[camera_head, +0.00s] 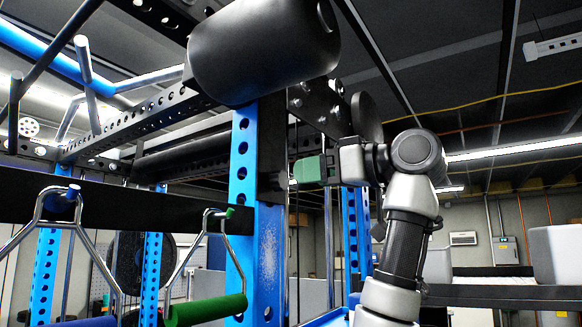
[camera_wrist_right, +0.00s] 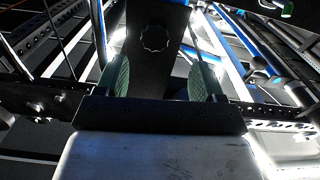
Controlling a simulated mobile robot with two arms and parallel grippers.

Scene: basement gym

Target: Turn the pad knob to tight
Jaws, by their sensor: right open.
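The pad knob (camera_wrist_right: 154,38) is a small black scalloped knob on a dark plate, seen in the right wrist view. It lies ahead of my right gripper (camera_wrist_right: 160,80), roughly between the lines of its two green finger pads. The fingers are apart, and I see no grip on the knob. In the head view my right gripper (camera_head: 308,170) is beside the blue upright, below the thick black roller pad (camera_head: 265,50). The knob cannot be made out there. My left gripper is not in view.
The blue perforated upright (camera_head: 242,155) stands just left of my right gripper. Metal handles with a green grip (camera_head: 207,310) and a blue grip (camera_head: 85,322) hang at the left. A black round plate (camera_head: 366,115) is behind the gripper.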

